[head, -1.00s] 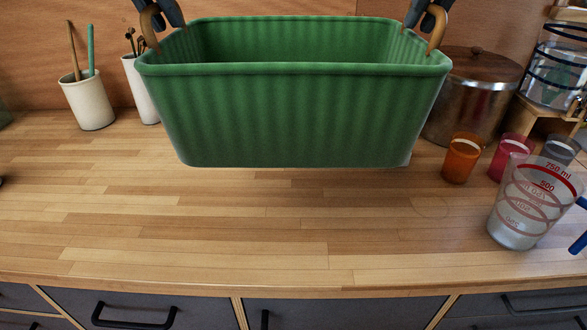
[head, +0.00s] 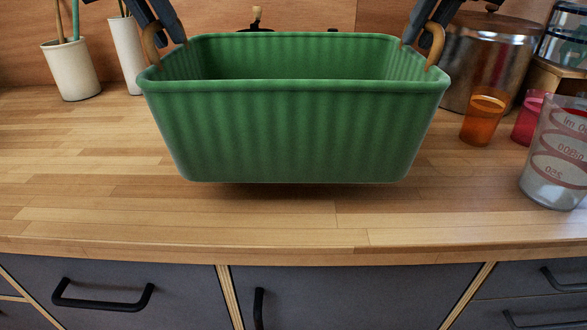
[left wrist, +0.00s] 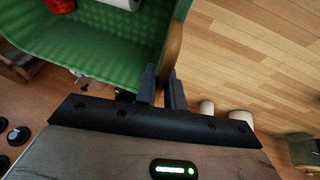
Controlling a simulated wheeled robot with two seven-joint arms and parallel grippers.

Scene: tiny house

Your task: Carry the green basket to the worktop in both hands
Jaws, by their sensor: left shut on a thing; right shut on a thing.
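The green basket (head: 295,130) hangs level in the middle of the head view, over the wooden worktop (head: 90,205). A dark shadow lies under it; it appears close above the surface, but I cannot tell the exact gap. My left gripper (head: 165,25) is shut on the tan handle at its left end. My right gripper (head: 425,28) is shut on the handle at its right end. The left wrist view shows my left gripper (left wrist: 162,90) at the tan handle (left wrist: 173,50), with a red thing (left wrist: 60,5) and a white thing (left wrist: 125,3) inside the basket.
Two cream pots (head: 70,70) stand at the back left. At the right are a metal pot (head: 490,55), an orange cup (head: 483,120), a red cup (head: 527,119) and a measuring cup (head: 556,155). Worktop in front and left of the basket is clear. Grey drawers (head: 110,285) lie below the front edge.

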